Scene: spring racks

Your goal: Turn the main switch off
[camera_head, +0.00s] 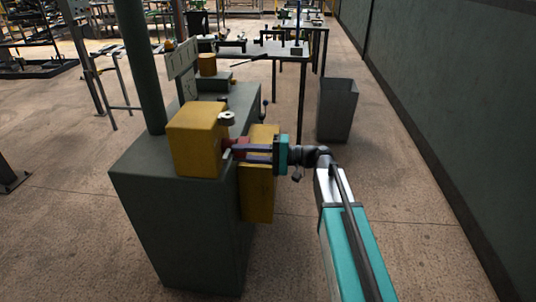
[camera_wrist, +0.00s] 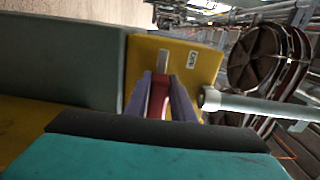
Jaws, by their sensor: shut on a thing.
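The main switch shows as a red part (camera_head: 240,142) on the right face of a yellow box (camera_head: 196,142), which stands on a dark green cabinet (camera_head: 178,222). In the wrist view the red switch handle (camera_wrist: 159,96) lies between my two purple fingers, in front of the yellow box (camera_wrist: 142,62) with a small white label. A pale grey piece stands out beyond the handle. My gripper (camera_head: 236,151) reaches in from the right and is shut on the handle. The fingers partly hide the handle in both views, and I cannot read its position.
A larger yellow panel (camera_head: 258,196) hangs on the cabinet's side, just under my gripper. A grey round knob (camera_head: 226,118) sits above the handle. A grey bin (camera_head: 337,110) stands behind, near the dark right wall (camera_head: 436,110). Floor between cabinet and wall is mostly clear.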

